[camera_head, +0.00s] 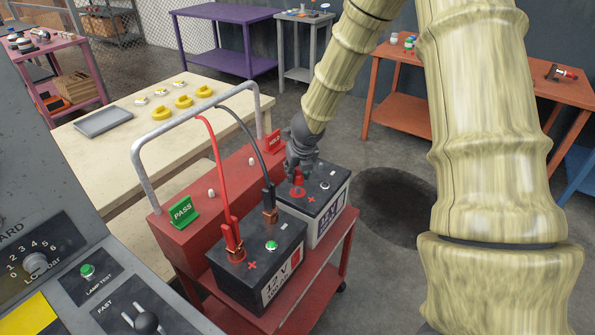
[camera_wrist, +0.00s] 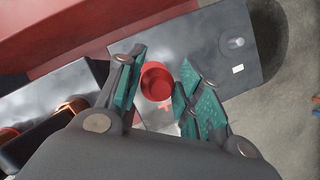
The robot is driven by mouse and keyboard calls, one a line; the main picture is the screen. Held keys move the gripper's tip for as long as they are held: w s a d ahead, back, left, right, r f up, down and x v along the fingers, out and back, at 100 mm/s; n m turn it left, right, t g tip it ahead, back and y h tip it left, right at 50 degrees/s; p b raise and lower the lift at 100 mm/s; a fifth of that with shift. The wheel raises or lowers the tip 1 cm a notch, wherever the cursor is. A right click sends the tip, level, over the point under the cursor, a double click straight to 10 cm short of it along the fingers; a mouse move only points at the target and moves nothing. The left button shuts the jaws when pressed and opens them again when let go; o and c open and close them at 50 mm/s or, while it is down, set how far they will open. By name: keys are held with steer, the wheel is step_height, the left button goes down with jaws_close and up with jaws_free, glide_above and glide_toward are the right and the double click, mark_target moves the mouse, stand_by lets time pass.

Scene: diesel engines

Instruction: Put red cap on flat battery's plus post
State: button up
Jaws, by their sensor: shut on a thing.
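My gripper (camera_head: 298,172) points down over the rear battery (camera_head: 328,205), the one with no clamps on it. It is shut on the red cap (camera_wrist: 157,82), which sits between the two teal-padded fingers in the wrist view. The cap also shows in the head view (camera_head: 298,177), at the battery's plus end, just above a red ring (camera_head: 298,192) beside a red plus mark. I cannot tell whether the cap touches the post, which is hidden beneath it. A bare grey post (camera_wrist: 236,43) stands at the battery's other end.
Green PASS (camera_head: 181,212) and red HOLD (camera_head: 274,142) signs stand behind.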

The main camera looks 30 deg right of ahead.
mark_target(298, 187)
steer(key=shift+f+b, duration=1.9)
steer(key=shift+f, duration=0.35)
steer(key=o, duration=0.9)
steer(key=shift+r, duration=0.15)
steer(key=shift+v, duration=5.85)
steer(key=shift+s, duration=0.1)
